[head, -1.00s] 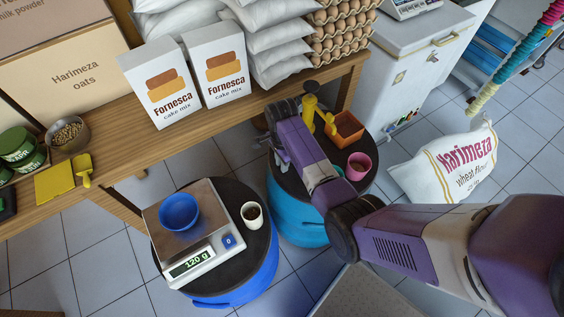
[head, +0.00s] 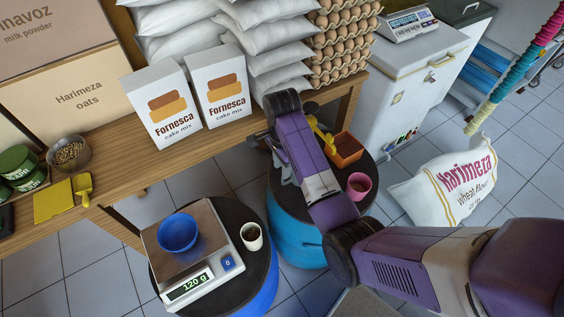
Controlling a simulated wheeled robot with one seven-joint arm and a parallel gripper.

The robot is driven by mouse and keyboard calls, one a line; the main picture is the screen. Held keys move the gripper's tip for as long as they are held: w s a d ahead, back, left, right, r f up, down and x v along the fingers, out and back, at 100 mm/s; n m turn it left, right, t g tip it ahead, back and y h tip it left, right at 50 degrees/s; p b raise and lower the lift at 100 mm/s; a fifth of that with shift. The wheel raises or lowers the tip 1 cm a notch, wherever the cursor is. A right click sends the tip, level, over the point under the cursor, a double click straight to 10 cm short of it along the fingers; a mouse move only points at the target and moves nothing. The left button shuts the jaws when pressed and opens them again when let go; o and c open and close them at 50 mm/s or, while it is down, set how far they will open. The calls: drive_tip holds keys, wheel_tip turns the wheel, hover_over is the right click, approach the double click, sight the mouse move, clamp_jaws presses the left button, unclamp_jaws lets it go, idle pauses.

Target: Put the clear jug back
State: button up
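I cannot make out a clear jug anywhere in the head view. My gripper (head: 262,141) is at the end of the purple arm, beside the shelf's front edge and over the far left side of the right-hand blue drum (head: 295,240). It is small and partly hidden by my own wrist, so I cannot tell whether it is open or holds anything. On the drum's dark top stand a yellow thing (head: 327,140), an orange square pot (head: 347,149) and a pink cup (head: 359,185).
A scale (head: 200,265) reading 120 g bears a blue bowl (head: 178,233) on the left drum, beside a white cup (head: 252,238). The wooden shelf (head: 140,185) holds cake mix boxes (head: 163,105). A flour sack (head: 450,190) lies on the floor at right.

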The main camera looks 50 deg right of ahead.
drive_tip(key=shift+r, duration=1.15)
